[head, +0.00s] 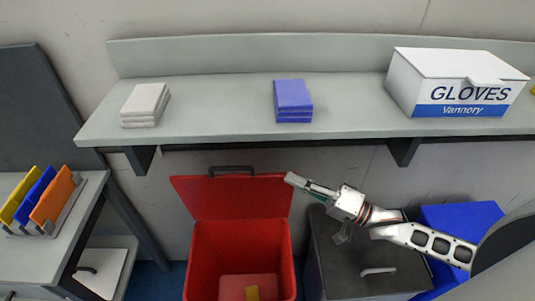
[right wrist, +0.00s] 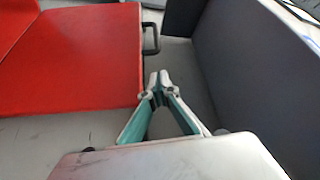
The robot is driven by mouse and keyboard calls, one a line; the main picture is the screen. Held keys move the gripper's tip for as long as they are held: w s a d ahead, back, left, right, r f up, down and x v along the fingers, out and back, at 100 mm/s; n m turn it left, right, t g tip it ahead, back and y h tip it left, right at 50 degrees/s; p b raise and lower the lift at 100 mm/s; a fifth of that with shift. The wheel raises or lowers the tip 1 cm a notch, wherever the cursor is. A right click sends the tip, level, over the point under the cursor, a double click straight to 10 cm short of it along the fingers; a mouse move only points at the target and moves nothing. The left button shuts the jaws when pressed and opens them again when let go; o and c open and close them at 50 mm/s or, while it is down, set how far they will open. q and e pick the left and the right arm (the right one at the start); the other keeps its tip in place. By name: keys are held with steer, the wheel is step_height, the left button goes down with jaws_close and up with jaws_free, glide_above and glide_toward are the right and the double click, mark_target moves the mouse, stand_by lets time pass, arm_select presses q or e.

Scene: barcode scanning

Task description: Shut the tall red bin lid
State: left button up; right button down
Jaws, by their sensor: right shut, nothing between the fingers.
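The tall red bin (head: 240,250) stands open on the floor below the shelf. Its red lid (head: 232,197) is raised at the back, with a dark handle (head: 232,170) at its top edge. My right gripper (head: 290,179) is shut and empty, just right of the lid's upper right corner in the head view. In the right wrist view, the shut fingertips (right wrist: 159,76) are close to the red lid (right wrist: 90,60) and its dark handle (right wrist: 151,38); I cannot tell whether they touch. My left gripper is not in view.
A dark bin (head: 345,270) with a closed lid stands right of the red one, with a blue bin (head: 460,218) beyond. The grey shelf (head: 210,105) above holds a glove box (head: 455,82) and folded cloths. A side table (head: 75,215) stands left.

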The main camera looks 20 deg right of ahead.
mark_target(262, 174)
steer(key=x, duration=0.9)
steer(key=shift+w+a+r, duration=0.15)
steer(key=shift+a, duration=0.15)
